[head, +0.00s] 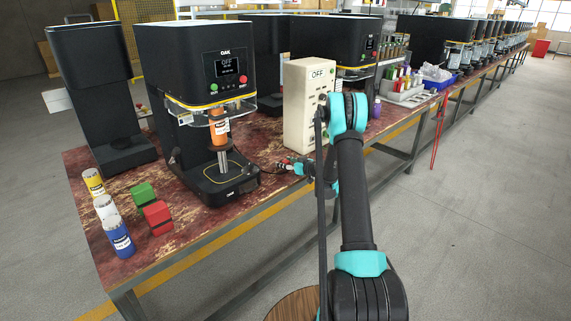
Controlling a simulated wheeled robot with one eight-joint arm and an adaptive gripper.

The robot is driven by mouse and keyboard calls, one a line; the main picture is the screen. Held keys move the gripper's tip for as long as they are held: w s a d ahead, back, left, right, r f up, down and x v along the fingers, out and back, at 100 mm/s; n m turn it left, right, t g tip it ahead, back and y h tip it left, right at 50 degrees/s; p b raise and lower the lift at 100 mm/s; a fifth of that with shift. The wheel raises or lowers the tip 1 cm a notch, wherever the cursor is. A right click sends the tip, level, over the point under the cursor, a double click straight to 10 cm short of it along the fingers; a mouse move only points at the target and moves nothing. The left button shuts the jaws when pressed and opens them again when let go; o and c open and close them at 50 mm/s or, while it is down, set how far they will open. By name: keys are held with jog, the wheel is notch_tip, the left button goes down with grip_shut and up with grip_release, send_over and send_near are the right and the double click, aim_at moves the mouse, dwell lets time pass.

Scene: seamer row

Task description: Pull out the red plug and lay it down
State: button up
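My gripper (294,167) is low over the front edge of the table, in front of the beige box (298,110) whose display reads OFF. A small red piece, apparently the red plug (285,162), shows at my fingertips. A thin dark cable runs from near the seamer's base towards it. The view is too small to tell whether my fingers are closed on it or only beside it. My arm hides part of the box's right side, and I cannot make out a socket.
A black seamer (180,65) holding an orange can (219,128) stands left of the box. Green (142,194) and red (157,216) blocks and several cans stand at the table's left end. A grey tray (405,98) and more seamers line the right. Worn tabletop (200,222) lies bare in front.

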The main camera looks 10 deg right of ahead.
jog(key=shift+d, duration=0.1)
jog(key=v, duration=1.2)
